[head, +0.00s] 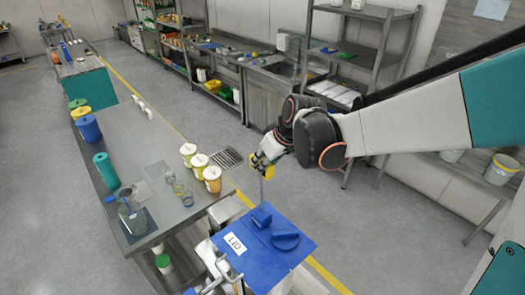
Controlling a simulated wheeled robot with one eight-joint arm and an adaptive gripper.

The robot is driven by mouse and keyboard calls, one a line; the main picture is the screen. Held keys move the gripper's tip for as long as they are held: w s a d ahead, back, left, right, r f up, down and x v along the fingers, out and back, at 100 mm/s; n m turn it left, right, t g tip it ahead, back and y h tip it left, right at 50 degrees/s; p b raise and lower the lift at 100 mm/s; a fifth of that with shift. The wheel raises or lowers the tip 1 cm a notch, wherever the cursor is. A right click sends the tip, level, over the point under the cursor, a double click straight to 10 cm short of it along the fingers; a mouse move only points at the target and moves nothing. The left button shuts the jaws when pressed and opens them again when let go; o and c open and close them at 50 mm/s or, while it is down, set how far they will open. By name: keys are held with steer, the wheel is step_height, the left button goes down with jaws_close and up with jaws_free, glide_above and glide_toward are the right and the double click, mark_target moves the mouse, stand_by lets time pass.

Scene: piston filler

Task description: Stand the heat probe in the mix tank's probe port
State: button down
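My gripper (264,163), with yellow and dark fingers, is in the middle of the head view, above the far edge of a blue-topped unit. A thin pale grey rod, which looks like the heat probe (262,190), hangs upright from the fingers. The fingers appear closed on its upper end. Its lower end is close to the blue top's far edge; I cannot tell whether it touches. I cannot make out the probe port.
A long steel table (135,140) on the left holds yellow, white-lidded jars (200,166), glasses, a jug (131,215) and a teal cylinder (106,170). A sink counter (270,95) and shelves (360,45) stand behind.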

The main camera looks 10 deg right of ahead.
steer(key=shift+f, duration=0.1)
stand_by(0.3)
steer(key=shift+f+b, duration=1.1)
steer(key=shift+f, duration=0.1)
step_height(320, 180, down, 8)
steer(key=b, duration=0.6)
steer(key=shift+b, duration=0.35)
stand_by(0.4)
steer(key=shift+f+b, duration=3.95)
steer(key=shift+f, duration=0.75)
steer(key=c, duration=1.2)
jaws_free()
steer(key=shift+c, duration=0.2)
